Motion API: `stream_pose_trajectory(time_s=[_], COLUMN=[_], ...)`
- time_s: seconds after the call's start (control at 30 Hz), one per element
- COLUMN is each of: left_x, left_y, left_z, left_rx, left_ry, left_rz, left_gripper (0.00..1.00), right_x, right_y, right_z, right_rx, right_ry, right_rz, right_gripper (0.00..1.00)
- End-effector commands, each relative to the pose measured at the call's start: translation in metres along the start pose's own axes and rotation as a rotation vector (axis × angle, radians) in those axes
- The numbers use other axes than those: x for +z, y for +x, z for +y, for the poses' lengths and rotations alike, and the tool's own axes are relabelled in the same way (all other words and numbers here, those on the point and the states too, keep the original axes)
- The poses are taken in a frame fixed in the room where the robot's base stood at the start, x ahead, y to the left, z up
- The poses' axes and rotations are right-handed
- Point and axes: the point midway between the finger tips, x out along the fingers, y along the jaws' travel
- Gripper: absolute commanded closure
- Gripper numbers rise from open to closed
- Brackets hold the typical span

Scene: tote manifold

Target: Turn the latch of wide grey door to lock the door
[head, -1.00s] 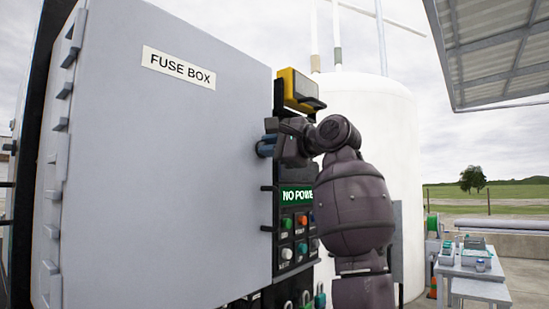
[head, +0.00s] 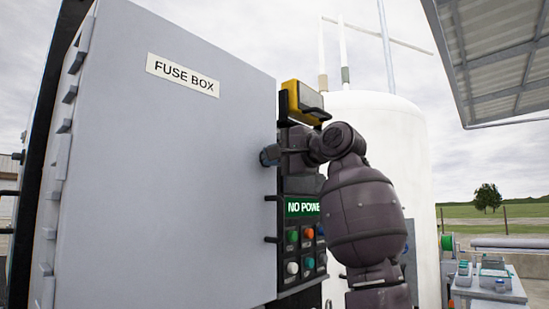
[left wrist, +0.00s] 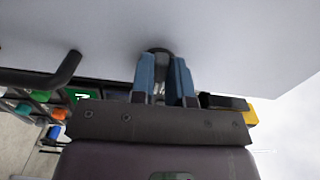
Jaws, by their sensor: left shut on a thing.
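The wide grey door (head: 170,190) with its FUSE BOX label (head: 183,74) fills the left of the head view. Its hinges are on the left edge. My left gripper (head: 270,155) is at the door's right edge, in the upper half. In the left wrist view my left gripper's blue fingers (left wrist: 162,65) are shut on a dark, rounded latch (left wrist: 158,50) at the door (left wrist: 215,45). The fingers and hand hide most of the latch, so its exact angle cannot be told. My right gripper is not in view.
Dark handles (head: 272,198) stick out along the door's right edge. Beside it are a green NO POWER sign (head: 303,207), several coloured buttons (head: 308,234) and a yellow lamp (head: 303,100). A white tank (head: 390,125) stands behind. A table (head: 490,292) with small items is at right.

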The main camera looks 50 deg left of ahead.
Motion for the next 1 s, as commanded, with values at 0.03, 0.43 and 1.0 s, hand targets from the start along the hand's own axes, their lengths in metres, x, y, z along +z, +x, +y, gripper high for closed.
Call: stream_pose_trajectory(time_s=[0.03, 0.43, 1.0], left_x=[0.0, 0.0, -0.001], left_y=[0.0, 0.0, -0.053], left_z=[0.001, 0.0, 0.001], left_rx=[0.002, 0.001, -0.001], left_ry=[-0.003, -0.001, 0.0], left_rz=[-0.001, 0.0, 0.004], left_gripper=[1.0, 0.58, 0.58], right_x=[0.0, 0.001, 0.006], right_y=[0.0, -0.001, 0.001], right_z=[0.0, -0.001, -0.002], right_rx=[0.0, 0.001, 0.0], right_ry=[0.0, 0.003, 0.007], right_rz=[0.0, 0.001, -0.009], right_gripper=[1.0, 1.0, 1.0])
